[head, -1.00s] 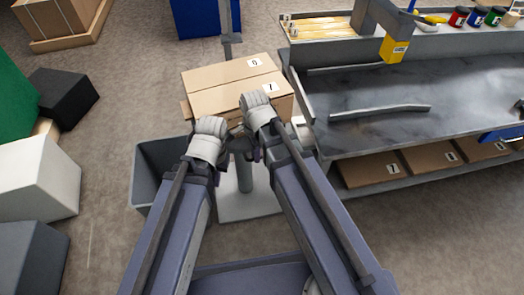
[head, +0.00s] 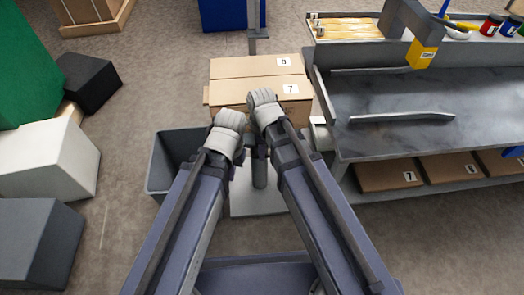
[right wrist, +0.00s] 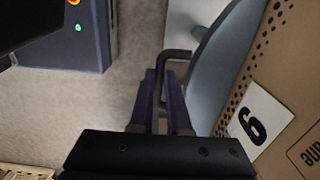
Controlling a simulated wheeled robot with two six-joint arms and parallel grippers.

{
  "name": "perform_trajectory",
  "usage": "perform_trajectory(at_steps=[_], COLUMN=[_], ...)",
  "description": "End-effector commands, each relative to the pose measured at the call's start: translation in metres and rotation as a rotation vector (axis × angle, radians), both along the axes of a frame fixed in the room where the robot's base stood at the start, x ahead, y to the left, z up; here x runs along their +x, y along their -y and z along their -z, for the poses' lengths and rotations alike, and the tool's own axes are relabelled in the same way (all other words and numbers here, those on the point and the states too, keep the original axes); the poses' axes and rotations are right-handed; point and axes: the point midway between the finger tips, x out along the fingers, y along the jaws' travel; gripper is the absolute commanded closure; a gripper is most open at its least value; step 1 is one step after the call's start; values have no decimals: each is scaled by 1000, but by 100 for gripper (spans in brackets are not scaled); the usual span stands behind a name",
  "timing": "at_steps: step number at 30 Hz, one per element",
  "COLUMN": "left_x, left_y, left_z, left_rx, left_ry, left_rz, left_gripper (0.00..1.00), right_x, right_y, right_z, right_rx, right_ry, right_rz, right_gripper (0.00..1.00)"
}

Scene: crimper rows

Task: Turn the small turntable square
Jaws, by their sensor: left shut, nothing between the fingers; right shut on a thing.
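The small turntable shows as a grey post (head: 259,174) on a pale base plate (head: 262,202). A brown carton (head: 240,70) with labels 9 and 7 covers its top. Its near edge looks almost level in the head view. In the right wrist view a carton side (right wrist: 285,75) with a 9-or-6 label stands beside a grey curved-edged surface (right wrist: 212,65). My right gripper (right wrist: 163,88) is shut on a dark bent rod (right wrist: 178,54) next to that surface. My left gripper (head: 236,152) is shut and empty, just left of the post; its fingertips are mostly hidden.
A grey bin (head: 170,165) stands close on the left. A metal workbench (head: 400,95) with a lower shelf of cartons (head: 388,177) stands on the right. White (head: 50,155) and dark blocks (head: 88,82) stand further left. The floor between is clear.

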Motion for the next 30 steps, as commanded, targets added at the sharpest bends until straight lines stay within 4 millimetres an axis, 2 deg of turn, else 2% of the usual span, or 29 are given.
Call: perform_trajectory(at_steps=[5,6,9,20,26,30], left_x=[0,0,0,0,0,0], left_y=[0,0,0,0,0,0], left_z=[0,0,0,-3,-18,-35], left_rx=[0,0,0,0,0,0], left_ry=[0,0,0,0,0,0], left_rz=[0,0,0,0,0,0], left_gripper=[100,100,100,100,100,100], right_x=[0,0,0,0,0,0], right_y=[1,1,0,0,0,0], right_z=[0,0,0,-3,-18,-35], right_rx=[-1,-1,-1,0,0,0], right_ry=[0,0,0,0,0,0], right_rz=[1,1,1,-1,-1,-1], right_gripper=[100,84,73,73,73,73])
